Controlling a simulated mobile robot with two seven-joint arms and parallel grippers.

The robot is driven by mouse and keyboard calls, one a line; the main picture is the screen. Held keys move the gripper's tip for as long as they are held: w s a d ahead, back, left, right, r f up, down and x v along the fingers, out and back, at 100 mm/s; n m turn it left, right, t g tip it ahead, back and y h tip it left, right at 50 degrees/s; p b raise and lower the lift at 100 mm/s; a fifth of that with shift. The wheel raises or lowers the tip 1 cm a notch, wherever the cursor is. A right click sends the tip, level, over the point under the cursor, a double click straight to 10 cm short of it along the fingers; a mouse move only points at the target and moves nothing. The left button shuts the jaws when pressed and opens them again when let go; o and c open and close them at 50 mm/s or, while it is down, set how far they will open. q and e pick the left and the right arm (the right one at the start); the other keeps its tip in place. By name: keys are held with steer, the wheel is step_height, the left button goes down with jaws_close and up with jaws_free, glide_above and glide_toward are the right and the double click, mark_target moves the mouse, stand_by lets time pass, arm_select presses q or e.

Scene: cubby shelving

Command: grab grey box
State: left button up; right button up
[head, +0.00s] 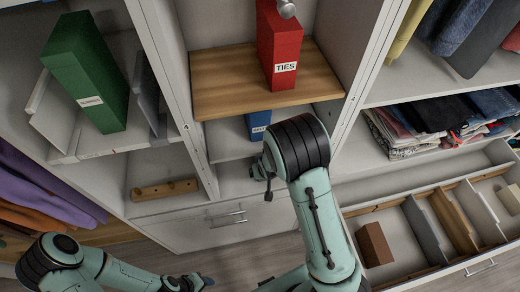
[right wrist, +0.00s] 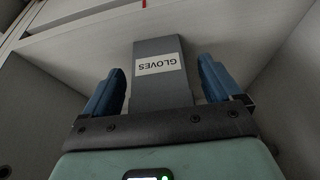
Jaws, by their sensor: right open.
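The grey box (right wrist: 160,85), labelled GLOVES, stands inside a pale cubby in the right wrist view. My right gripper (right wrist: 160,66) is open, with one blue-padded finger on each side of the box. Gaps show between the fingers and the box sides, so it is not clamped. In the head view my right arm reaches into the middle cubby and hides the grey box. My left gripper (head: 196,282) is low at the bottom left, away from the shelves; its fingers are too unclear to judge.
A red TIES box (head: 280,45) stands on a wooden shelf (head: 225,85) above a blue box (head: 258,123). A green box (head: 85,75) stands in the left cubby. An open drawer (head: 400,235) with dividers lies at the right. Cubby walls flank my right arm.

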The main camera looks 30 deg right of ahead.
steer(key=shift+s+f, duration=0.15)
steer(key=shift+f, duration=0.3)
steer(key=shift+r, duration=0.1)
steer(key=c, duration=1.2)
steer(key=shift+d, duration=0.1)
